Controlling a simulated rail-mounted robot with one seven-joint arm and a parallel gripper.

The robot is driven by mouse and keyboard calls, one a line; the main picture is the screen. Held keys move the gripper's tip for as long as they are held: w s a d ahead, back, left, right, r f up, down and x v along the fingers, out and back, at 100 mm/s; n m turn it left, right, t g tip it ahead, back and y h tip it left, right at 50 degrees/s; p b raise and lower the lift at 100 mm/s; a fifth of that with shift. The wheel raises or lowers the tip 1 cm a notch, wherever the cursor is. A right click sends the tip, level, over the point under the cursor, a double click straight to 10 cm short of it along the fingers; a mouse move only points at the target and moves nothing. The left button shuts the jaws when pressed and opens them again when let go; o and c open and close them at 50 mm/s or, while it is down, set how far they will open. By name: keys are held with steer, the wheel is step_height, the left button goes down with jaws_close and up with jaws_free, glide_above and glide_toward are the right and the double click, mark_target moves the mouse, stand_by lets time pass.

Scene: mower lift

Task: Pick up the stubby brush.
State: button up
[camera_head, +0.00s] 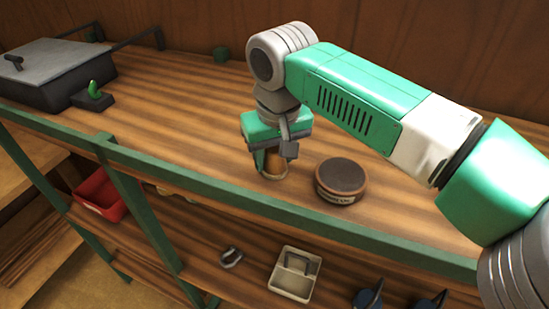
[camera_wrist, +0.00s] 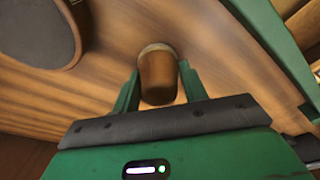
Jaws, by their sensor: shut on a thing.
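The stubby brush (camera_wrist: 158,76) is a short, brown, rounded piece with a paler band at its far end in the wrist view. In the head view the brush (camera_head: 272,167) shows below my gripper, near the front edge of the wooden top. My gripper (camera_head: 268,156) points down, its green fingers on either side of the brush. The gripper also shows in the wrist view (camera_wrist: 157,84), shut on the brush. The fingers hide part of it in the head view. I cannot tell whether its lower end touches the wood.
A round dark-lidded tin (camera_head: 341,181) stands close to the right of the brush. A grey lidded box (camera_head: 58,68) and a small dark block with a green knob (camera_head: 93,97) are at the left. A green rail (camera_head: 230,196) edges the top. A lower shelf holds a pale tray (camera_head: 294,274).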

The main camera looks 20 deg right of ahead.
step_height(320, 180, up, 10)
steer(key=shift+b, duration=0.3)
steer(key=shift+o, duration=1)
steer(key=shift+c, duration=0.4)
